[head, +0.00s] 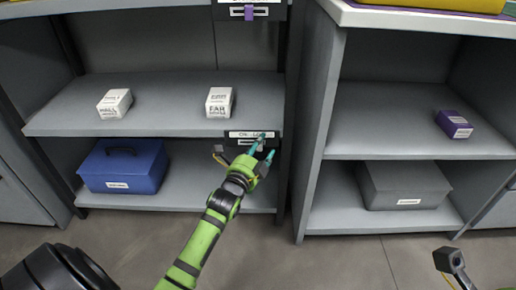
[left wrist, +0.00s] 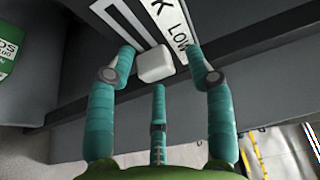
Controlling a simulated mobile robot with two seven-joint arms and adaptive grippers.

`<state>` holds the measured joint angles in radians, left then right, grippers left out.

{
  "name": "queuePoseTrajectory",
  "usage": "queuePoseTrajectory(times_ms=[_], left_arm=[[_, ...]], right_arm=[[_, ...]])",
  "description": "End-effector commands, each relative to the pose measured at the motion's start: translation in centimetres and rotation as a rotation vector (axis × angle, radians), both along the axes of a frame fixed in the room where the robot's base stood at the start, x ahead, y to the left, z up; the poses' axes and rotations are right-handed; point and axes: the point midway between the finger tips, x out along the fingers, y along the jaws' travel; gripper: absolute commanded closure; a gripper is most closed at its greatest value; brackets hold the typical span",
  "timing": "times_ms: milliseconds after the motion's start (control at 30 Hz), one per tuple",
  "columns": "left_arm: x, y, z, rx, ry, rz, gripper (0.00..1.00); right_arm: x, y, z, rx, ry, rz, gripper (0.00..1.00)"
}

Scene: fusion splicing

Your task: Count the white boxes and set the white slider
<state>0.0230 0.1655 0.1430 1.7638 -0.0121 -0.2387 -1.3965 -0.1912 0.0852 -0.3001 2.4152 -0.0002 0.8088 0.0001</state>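Two white boxes stand apart on the upper shelf of the left rack in the head view: one at the left (head: 114,103), one nearer the middle (head: 219,101). A label strip (head: 251,134) sits on that shelf's front edge. In the left wrist view the white slider (left wrist: 155,64) is a small block beside a slot and a label (left wrist: 178,35) reading "K LOW", partly cut off. My left gripper (head: 262,150) is at the strip, its teal fingers open on either side of the slider. I cannot tell whether they touch it. My right gripper's fingers are out of view.
A blue case (head: 125,168) stands on the lower left shelf. The right rack holds a purple box (head: 454,124) above and a grey case (head: 402,186) below. A purple slider (head: 249,13) is on a higher strip. The floor in front is clear.

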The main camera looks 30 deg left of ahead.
Motion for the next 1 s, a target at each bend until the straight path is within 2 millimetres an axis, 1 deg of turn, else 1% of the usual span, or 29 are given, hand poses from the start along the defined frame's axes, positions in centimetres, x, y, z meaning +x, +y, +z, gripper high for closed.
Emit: queuePoseTrajectory(times_ms=[167,267,367,700,833,1000], left_arm=[[-0.1,0.2,-0.1,0.002,0.001,0.003,0.47],[-0.6,0.1,-0.1,0.002,0.002,0.003,0.47],[-1.8,-0.1,-0.2,0.003,0.003,0.003,0.47],[-8.7,-1.3,-0.1,0.001,0.003,0.001,0.47],[-10.6,-1.6,-0.1,0.0,0.003,0.001,0.47],[-11.7,-1.8,0.0,0.0,0.001,0.001,0.47]], right_arm=[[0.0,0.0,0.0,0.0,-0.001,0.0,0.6],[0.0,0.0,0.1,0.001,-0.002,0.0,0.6],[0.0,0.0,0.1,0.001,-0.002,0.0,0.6],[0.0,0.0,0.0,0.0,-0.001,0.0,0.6],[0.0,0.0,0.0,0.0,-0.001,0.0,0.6],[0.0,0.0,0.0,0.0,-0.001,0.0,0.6]])
